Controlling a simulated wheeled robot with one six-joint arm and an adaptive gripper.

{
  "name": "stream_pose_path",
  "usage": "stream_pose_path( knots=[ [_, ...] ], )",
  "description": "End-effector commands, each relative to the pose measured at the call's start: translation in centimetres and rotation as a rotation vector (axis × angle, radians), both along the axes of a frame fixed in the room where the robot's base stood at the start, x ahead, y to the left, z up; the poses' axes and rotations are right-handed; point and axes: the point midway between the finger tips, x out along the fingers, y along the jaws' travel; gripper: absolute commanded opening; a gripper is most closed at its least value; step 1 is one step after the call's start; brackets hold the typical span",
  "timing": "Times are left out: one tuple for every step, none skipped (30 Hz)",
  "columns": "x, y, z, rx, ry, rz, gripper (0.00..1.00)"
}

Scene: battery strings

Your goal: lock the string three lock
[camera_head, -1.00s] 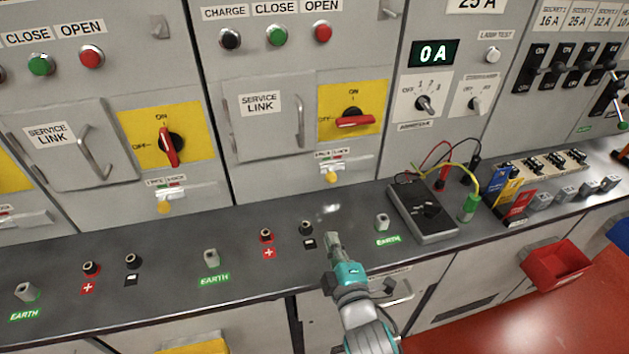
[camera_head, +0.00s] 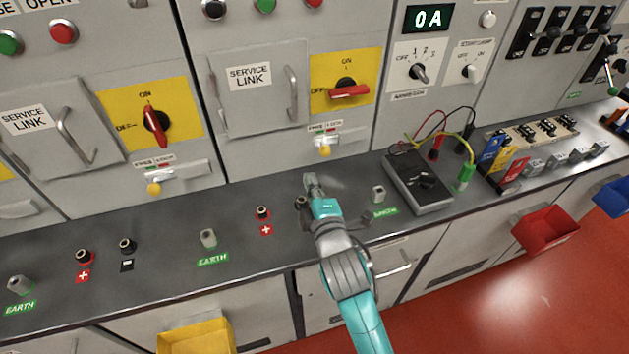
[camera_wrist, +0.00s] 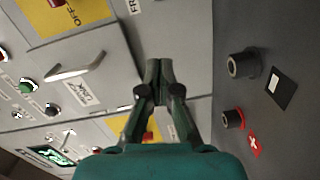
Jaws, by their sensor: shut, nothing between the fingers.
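Below the right-hand yellow switch panel (camera_head: 318,98) in the head view is a lock slide (camera_head: 320,138) under a FREE/LOCK label, with a yellow knob (camera_head: 325,151). The red handle (camera_head: 350,91) above it lies level, towards OFF. No string number is readable. A second lock slide with a yellow knob (camera_head: 153,189) is on the panel to the left; its red handle (camera_head: 152,117) is near upright, at ON. My gripper (camera_head: 310,179) is shut and empty over the counter, below and apart from the right-hand lock. The wrist view also shows the shut fingertips (camera_wrist: 159,66).
The counter (camera_head: 330,225) carries a red-marked socket (camera_head: 263,213), a black socket (camera_head: 301,202) beside my gripper, earth posts (camera_head: 208,238) and a meter (camera_head: 420,185) with leads. Service link handles (camera_head: 291,95) stick out of the panels. Red (camera_head: 545,232) and yellow (camera_head: 194,337) bins hang below.

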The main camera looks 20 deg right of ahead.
Motion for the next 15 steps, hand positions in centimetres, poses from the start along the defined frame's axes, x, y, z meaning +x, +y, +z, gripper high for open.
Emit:
stream_pose_path(
  knots=[
    [1.0, -0.1, 0.0, 0.000, -0.002, -0.001, 0.00],
    [1.6, -0.1, 0.0, 0.000, -0.002, -0.001, 0.00],
    [2.3, -0.2, 0.0, 0.000, -0.002, -0.002, 0.00],
    [2.9, -0.2, 0.0, 0.000, -0.002, -0.002, 0.00],
    [3.4, -0.2, -0.1, 0.000, -0.002, -0.002, 0.00],
    [4.2, -0.2, -0.1, 0.001, -0.001, -0.002, 0.00],
    [4.7, -0.3, -0.1, 0.001, -0.001, -0.001, 0.00],
    [5.3, -0.3, -0.1, 0.001, -0.002, -0.001, 0.00],
    [6.0, -0.3, -0.2, 0.001, -0.001, -0.001, 0.00],
    [6.6, -0.3, -0.2, 0.000, -0.002, -0.001, 0.00],
    [7.1, -0.3, -0.2, 0.000, -0.002, -0.001, 0.00],
    [7.8, -0.4, -0.2, 0.000, -0.002, -0.001, 0.00],
    [7.8, -1.0, -0.4, 0.000, 0.000, -0.004, 0.00],
    [7.8, -1.6, -0.6, 0.001, 0.001, -0.005, 0.00],
    [7.9, -2.1, -0.7, 0.001, 0.001, -0.005, 0.00]
  ],
)
